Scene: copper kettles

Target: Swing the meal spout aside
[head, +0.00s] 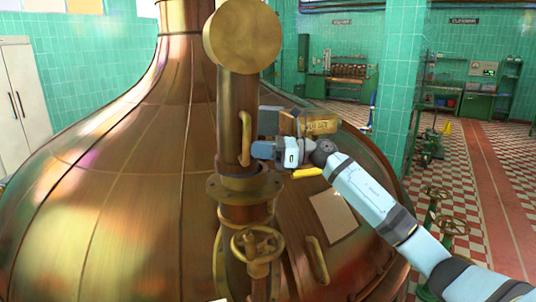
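The meal spout (228,110) appears to be the upright brass pipe in front of the copper kettle, with a round disc (243,36) on top and a flange low down. A curved brass handle (245,133) is on its right side. My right gripper (256,150) comes in from the right, its fingertips at the lower part of this handle. The fingers are small and seen from the side, so I cannot tell whether they close around it. My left gripper is not in view.
The copper kettle (120,165) fills the left and middle. A brass handwheel (257,245) sits below the spout's flange. A brass plate (320,127) and yellow bar (307,172) are near my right wrist. The checkered floor beyond is mostly open.

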